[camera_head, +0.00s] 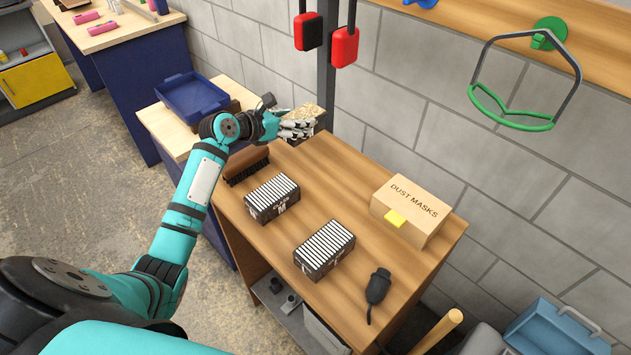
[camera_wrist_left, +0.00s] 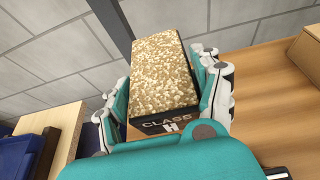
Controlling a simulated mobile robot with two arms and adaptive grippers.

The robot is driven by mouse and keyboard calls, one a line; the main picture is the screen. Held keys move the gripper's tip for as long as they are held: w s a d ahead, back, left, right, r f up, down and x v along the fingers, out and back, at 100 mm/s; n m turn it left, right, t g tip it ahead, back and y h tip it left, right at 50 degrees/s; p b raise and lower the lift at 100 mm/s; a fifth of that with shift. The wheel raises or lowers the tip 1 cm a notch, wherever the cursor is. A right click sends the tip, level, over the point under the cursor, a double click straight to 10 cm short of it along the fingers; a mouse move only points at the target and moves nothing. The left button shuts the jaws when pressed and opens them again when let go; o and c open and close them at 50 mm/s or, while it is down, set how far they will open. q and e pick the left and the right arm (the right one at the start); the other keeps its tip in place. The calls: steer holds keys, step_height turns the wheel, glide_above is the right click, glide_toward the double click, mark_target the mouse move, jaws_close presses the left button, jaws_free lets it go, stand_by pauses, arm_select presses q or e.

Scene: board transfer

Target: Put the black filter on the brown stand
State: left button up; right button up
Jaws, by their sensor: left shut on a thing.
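My left gripper (camera_head: 297,128) is shut on a box-shaped filter (camera_head: 307,113) at the back left of the wooden bench. In the left wrist view the filter (camera_wrist_left: 157,75) has a speckled tan top and a black side marked "CLASS H". The gripper's fingers (camera_wrist_left: 166,95) press on its two sides. I cannot tell whether it touches the bench. Two other black filters, (camera_head: 272,198) and (camera_head: 324,249), with white pleated tops lie on the bench. No brown stand can be made out with certainty. My right gripper is not in view.
A brown brush (camera_head: 246,163) with dark bristles lies at the bench's left end. A "DUST MASKS" box (camera_head: 410,210) and a black tool (camera_head: 378,288) are on the right. A blue tray (camera_head: 193,97) sits on the pale table. The bench (camera_head: 345,190) is clear behind the filters.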

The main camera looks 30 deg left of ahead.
arm_select(q)
step_height(320, 180, down, 8)
steer(key=shift+s+f, duration=0.1)
steer(key=shift+f, duration=0.05)
stand_by(0.3)
steer(key=o, duration=1.3)
steer(key=shift+f, duration=0.1)
steer(key=shift+o, duration=0.2)
steer(key=v, duration=1.2)
steer(key=shift+a+r, duration=0.1)
steer(key=shift+r, duration=0.15)
